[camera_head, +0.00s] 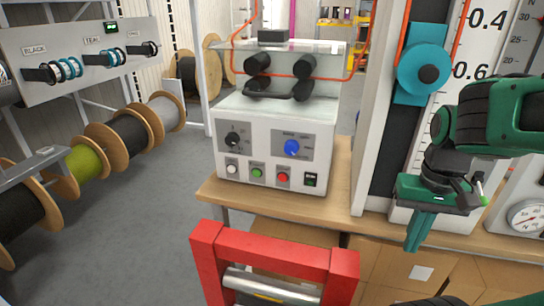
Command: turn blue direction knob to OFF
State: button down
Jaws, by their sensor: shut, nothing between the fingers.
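The blue direction knob (292,149) is on the grey right-hand panel on the front of a white control box (267,190), in the head view. Small labels surround it, but they are too small to read, and I cannot tell which one the knob points to. My gripper (417,243) is at the right, to the right of the box and apart from it. Its green fingers point down, shut and empty. Nothing covers the knob.
A black knob (233,139) sits left of the blue one. White (232,169), green (257,173) and red (282,177) buttons are below. The box stands on a wooden bench (340,200). A grey post (375,130) stands between box and gripper. A red frame (270,246) is in front.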

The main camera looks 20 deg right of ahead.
aim_at(291, 147)
jog(key=u, duration=0.9)
jog(key=k, duration=0.55)
jog(key=z, duration=0.25)
